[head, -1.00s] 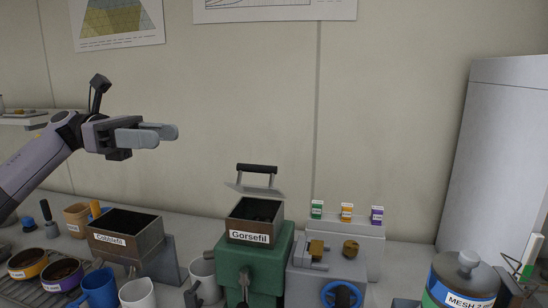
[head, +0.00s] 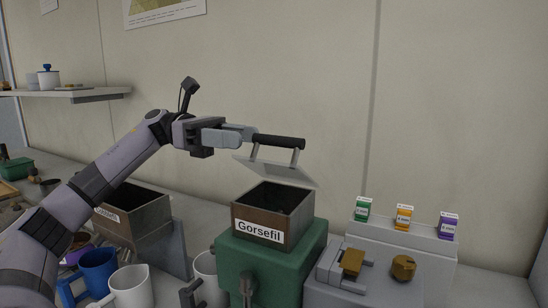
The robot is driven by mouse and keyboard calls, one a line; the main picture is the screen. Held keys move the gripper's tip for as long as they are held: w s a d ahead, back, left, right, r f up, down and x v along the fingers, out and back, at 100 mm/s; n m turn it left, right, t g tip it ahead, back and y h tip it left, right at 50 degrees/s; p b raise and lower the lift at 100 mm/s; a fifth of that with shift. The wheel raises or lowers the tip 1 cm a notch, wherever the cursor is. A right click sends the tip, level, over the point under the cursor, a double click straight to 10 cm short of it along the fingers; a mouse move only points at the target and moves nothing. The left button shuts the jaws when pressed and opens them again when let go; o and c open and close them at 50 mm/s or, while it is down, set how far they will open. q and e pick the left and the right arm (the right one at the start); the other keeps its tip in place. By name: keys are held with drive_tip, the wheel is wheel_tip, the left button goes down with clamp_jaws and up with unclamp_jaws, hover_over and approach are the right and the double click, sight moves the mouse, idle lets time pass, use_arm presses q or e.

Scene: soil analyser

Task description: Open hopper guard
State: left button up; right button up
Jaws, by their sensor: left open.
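The Gorsefil hopper (head: 258,234) is an open-topped brown and grey box on a green machine body (head: 290,257). Its guard (head: 290,173) is a pale translucent plate with a black bar handle (head: 279,142) on two posts. The guard stands tilted up at the back of the hopper, so the dark inside shows. My left gripper (head: 248,135) is open, with its fingertips at the left end of the handle; I cannot tell whether they touch it. My right gripper is not in view.
Another hopper (head: 150,214) stands to the left, partly behind my left arm. A blue mug (head: 98,272) and white mug (head: 132,288) stand at front left. A grey machine with brass parts (head: 403,267) and small coloured boxes (head: 404,217) are to the right.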

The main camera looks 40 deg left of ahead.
sight(256, 138)
use_arm(q)
drive_tip(key=p+x, duration=0.2)
drive_tip(key=x, duration=0.4)
drive_tip(key=shift+d+r, duration=0.15)
drive_tip(key=shift+d, duration=0.05)
drive_tip(key=shift+w+d, duration=0.15)
drive_tip(key=shift+d, duration=0.2)
drive_tip(key=shift+p, duration=0.3)
clamp_jaws()
